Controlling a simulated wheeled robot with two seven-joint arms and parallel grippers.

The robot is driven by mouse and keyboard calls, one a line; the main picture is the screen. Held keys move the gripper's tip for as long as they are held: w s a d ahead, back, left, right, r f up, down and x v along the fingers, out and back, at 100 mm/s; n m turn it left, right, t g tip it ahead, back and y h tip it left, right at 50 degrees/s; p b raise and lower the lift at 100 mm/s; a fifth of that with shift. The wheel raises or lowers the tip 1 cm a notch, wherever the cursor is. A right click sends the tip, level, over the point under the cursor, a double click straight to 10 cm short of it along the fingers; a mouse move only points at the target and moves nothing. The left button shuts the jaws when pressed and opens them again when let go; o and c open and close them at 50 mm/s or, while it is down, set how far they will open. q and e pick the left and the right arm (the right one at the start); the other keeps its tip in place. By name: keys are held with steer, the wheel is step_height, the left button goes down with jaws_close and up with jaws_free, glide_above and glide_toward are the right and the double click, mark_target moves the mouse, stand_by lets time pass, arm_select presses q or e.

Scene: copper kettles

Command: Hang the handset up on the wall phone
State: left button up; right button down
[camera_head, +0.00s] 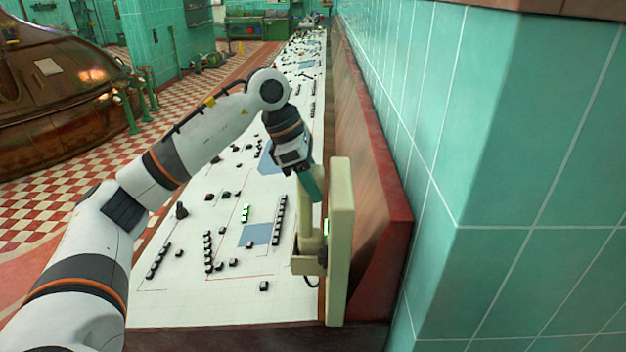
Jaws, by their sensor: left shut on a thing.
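The wall phone (341,245) is a cream, upright slab seen nearly edge-on, right of the picture's middle. The cream handset (307,222) stands roughly upright close along its left side. My left gripper (311,186) comes in from the upper left, with its teal fingers shut on the handset's upper part. The fingers and the phone's edge hide part of the handset. Its lower end is beside a cream block low on the phone; I cannot tell whether they touch. A short dark cord shows below. My right gripper is not in view.
A long white control desk (180,290) with black knobs and switches runs away below my left arm. A red-brown ledge (385,250) and a teal tiled wall (530,200) bound the right side. A copper kettle (50,90) stands on the checkered floor at far left.

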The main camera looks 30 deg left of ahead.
arm_select(q)
steer(key=shift+f+b, duration=1)
steer(key=shift+f, duration=0.35)
stand_by(0.4)
steer(key=o, duration=1.5)
steer(key=shift+o, duration=0.4)
steer(key=shift+r, duration=0.1)
steer(key=p+v, duration=0.5)
steer(key=v, duration=0.3)
